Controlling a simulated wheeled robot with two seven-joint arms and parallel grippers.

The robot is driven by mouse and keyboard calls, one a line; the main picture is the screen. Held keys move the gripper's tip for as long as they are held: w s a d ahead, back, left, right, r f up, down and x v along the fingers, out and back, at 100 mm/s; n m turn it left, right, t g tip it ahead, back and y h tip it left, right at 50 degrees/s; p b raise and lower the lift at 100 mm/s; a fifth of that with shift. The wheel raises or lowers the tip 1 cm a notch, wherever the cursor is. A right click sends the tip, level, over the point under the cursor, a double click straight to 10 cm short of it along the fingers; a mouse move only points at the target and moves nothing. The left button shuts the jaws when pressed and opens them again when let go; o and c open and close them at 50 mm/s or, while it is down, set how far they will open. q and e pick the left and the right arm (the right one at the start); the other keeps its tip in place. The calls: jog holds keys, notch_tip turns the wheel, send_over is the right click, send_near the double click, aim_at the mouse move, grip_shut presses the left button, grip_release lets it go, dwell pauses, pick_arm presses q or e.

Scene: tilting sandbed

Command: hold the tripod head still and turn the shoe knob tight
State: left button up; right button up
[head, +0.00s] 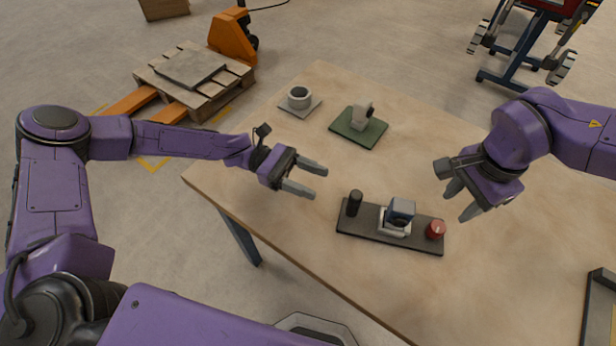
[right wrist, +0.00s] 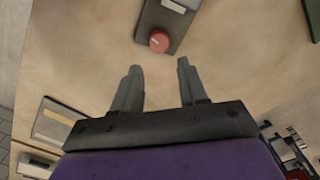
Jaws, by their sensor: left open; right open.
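The tripod head (head: 401,211) is a blue-grey block in a pale bracket on a dark base plate (head: 372,237) on the table. A red knob (head: 436,230) with a light mark stands at the plate's right end; it also shows in the right wrist view (right wrist: 159,41). I take it for the shoe knob. A black upright post (head: 354,203) stands at the plate's left end. My left gripper (head: 308,179) is open and empty, above and left of the plate. My right gripper (head: 462,207) is open and empty, right of the knob and apart from it; its fingers show in the right wrist view (right wrist: 157,79).
A green plate with a pale fixture (head: 360,127) and a grey ring on a small plate (head: 299,98) lie toward the back of the table (head: 280,165). A dark-edged tray (head: 600,308) lies at the right front. The table around the base plate is clear.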

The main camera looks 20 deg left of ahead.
aim_at(438, 226)
pick_arm(q)
jog(key=d, duration=0.3)
jog(key=s+d, duration=0.1)
jog(key=d, duration=0.3)
jog(key=s+d, duration=0.1)
jog(key=d, duration=0.2)
jog(key=shift+s+d, duration=0.1)
jog(key=shift+d, duration=0.05)
grip_shut()
pick_arm(e)
jog(key=shift+d, duration=0.1)
jog(key=o, duration=0.4)
jog(key=shift+c, duration=0.2)
jog(key=r+m, duration=0.1)
jog(key=m, duration=0.2)
jog(key=shift+r, duration=0.2)
notch_tip(438, 226, down, 12)
jog(key=shift+r, duration=0.1)
jog(key=c, duration=1)
